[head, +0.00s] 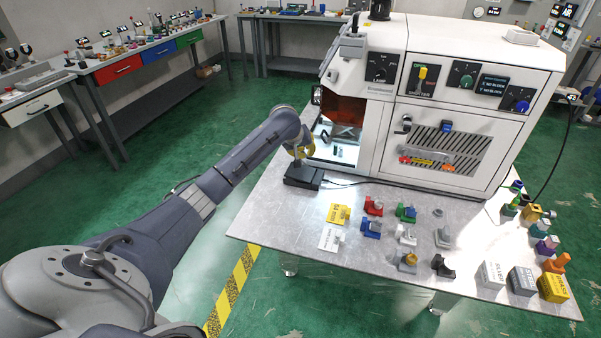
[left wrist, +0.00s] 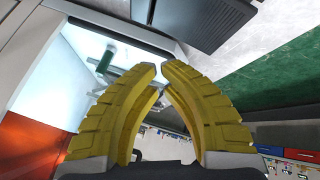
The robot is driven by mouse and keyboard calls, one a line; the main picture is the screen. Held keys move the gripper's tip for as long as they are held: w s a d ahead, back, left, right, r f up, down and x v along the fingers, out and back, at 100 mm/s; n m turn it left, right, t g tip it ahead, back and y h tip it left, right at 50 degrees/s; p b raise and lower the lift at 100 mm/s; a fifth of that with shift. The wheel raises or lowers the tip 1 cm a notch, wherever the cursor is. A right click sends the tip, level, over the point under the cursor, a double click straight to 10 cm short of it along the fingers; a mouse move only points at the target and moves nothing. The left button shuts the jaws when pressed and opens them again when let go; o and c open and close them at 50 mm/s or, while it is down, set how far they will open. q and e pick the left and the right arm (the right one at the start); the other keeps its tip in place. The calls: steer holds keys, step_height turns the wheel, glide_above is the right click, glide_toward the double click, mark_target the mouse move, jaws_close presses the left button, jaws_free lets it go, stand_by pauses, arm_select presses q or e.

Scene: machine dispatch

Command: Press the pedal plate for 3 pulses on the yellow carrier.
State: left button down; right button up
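The black pedal plate (head: 303,177) lies on the metal table in front of the machine's open chamber. It also shows as a dark ribbed plate at the top of the left wrist view (left wrist: 190,22). My left gripper (head: 297,160), with yellow fingers, is just above the pedal's far edge; I cannot tell if it touches. In the left wrist view its fingertips (left wrist: 162,70) are almost together with nothing visible between them. A small dark-green cylinder (left wrist: 106,60) is in the lit chamber. I cannot tell which thing is the yellow carrier. My right gripper is not in view.
The white machine (head: 455,110) stands behind the pedal, with knobs and a grille. A yellow card (head: 338,214) and several coloured blocks lie right of the pedal. Labelled boxes (head: 522,281) stand at the front right. A cable runs from the pedal toward the machine.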

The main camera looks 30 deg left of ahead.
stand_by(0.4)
arm_select(q)
step_height(320, 180, up, 5)
glide_above(304, 169)
steer(key=w+a, duration=0.1)
steer(key=shift+s+d+f, duration=0.25)
steer(key=shift+d+f, duration=0.05)
steer(key=shift+d, duration=0.2)
steer(key=shift+s+d+f, duration=0.25)
steer(key=shift+d+f, duration=0.05)
steer(key=shift+d, duration=0.2)
steer(key=shift+s+a+f, duration=0.1)
steer(key=shift+a+f, duration=0.05)
steer(key=shift+f, duration=1.3)
steer(key=shift+w+a+f, duration=0.1)
steer(key=shift+a+f, duration=0.05)
steer(key=shift+f, duration=1.25)
steer(key=shift+s+a+f, duration=0.1)
steer(key=shift+a+f, duration=0.05)
steer(key=shift+f, duration=1.3)
steer(key=shift+f, duration=0.25)
steer(key=shift+f, duration=0.25)
